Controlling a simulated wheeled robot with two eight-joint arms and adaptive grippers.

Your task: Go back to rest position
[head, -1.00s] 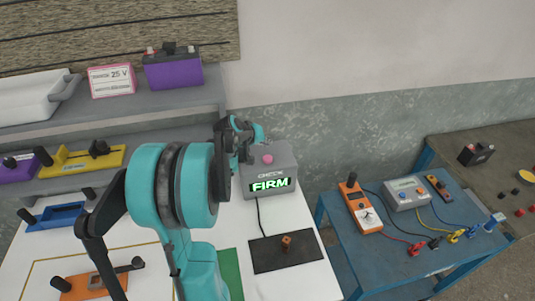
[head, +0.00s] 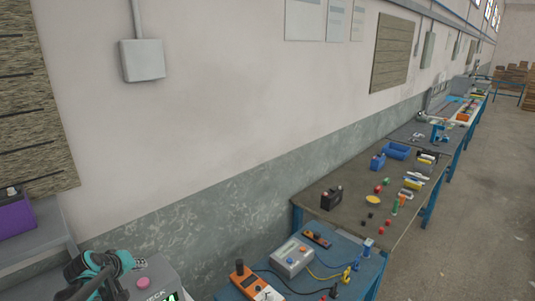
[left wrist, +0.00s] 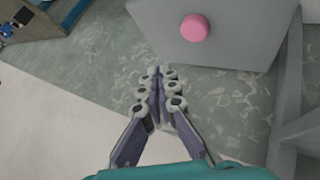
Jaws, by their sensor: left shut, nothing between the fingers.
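My left gripper (head: 118,263) is at the bottom left of the head view, beside the grey check box (head: 152,293) with its pink button (head: 142,283). In the left wrist view the fingers of my left gripper (left wrist: 162,74) are closed together with nothing between them. The pink button (left wrist: 195,28) on the grey box (left wrist: 245,30) shows there ahead of and to the right of the fingertips, apart from them. Most of my left arm and the box's lower front are cut off by the head view's bottom edge. My right gripper is not in view.
A blue table (head: 330,283) with an orange meter (head: 245,280) and a grey meter box (head: 291,257) stands to the right. Beyond it, a long bench (head: 345,222) holds a dark battery (head: 331,198). A purple battery (head: 14,215) is at the left edge. Floor is open at right.

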